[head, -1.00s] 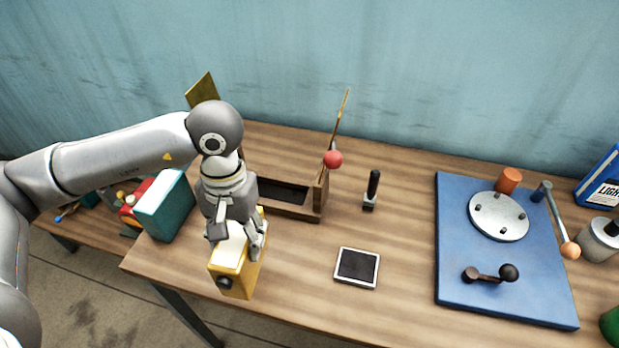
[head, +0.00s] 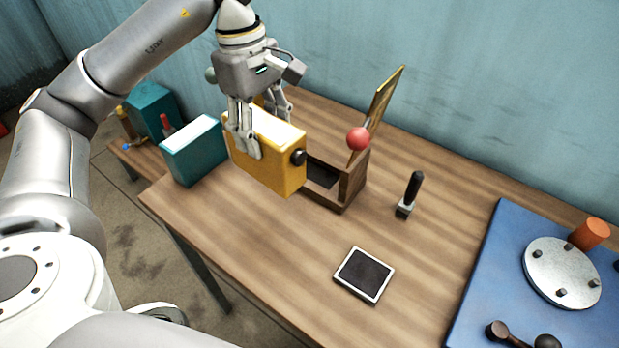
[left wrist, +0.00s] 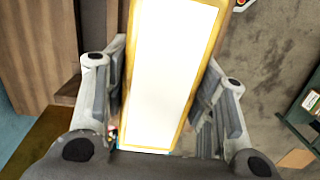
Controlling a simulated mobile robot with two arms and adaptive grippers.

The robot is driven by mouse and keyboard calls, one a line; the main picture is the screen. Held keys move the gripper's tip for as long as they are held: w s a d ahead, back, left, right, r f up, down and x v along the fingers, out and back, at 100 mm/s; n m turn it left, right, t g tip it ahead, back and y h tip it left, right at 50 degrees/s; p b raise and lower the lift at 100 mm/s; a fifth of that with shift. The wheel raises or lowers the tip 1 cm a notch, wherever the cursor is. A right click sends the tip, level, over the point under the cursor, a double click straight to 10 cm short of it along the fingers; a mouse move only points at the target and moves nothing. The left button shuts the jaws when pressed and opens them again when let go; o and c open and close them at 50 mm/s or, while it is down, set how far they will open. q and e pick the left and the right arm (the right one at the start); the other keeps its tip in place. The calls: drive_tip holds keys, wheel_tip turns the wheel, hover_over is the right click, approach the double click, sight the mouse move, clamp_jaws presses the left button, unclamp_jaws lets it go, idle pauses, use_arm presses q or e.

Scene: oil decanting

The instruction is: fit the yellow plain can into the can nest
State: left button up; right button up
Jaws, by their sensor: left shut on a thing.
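The yellow plain can (head: 266,160) has a pale top and a dark round cap on its right end. My left gripper (head: 265,132) is shut on it from above, one finger on each long side, and holds it up off the table, roughly level. The left wrist view shows the can (left wrist: 158,75) between both fingers. A wooden box (head: 352,186) with a dark hollow, apparently the can nest, stands behind and right of the can; the can hides its left part. My right gripper does not show.
A teal can (head: 195,150) stands close left of the held can. A brass flap (head: 385,100) and a red ball (head: 358,139) rise at the box. A black-handled tool (head: 411,192), a dark pad (head: 364,274) and a blue board (head: 490,270) lie to the right.

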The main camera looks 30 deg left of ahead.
use_arm(q)
drive_tip(key=shift+w+a+r+n, duration=0.1)
drive_tip(key=shift+r+n, duration=0.05)
drive_tip(key=shift+n, duration=0.15)
drive_tip(key=shift+w, duration=0.3)
drive_tip(key=w+d+f+p, duration=0.1)
drive_tip(key=w+f+p, duration=0.3)
drive_tip(key=w+f, duration=0.8)
drive_tip(key=shift+w+d+f, duration=0.25)
drive_tip(key=shift+w+f, duration=0.15)
drive_tip(key=shift+w, duration=0.2)
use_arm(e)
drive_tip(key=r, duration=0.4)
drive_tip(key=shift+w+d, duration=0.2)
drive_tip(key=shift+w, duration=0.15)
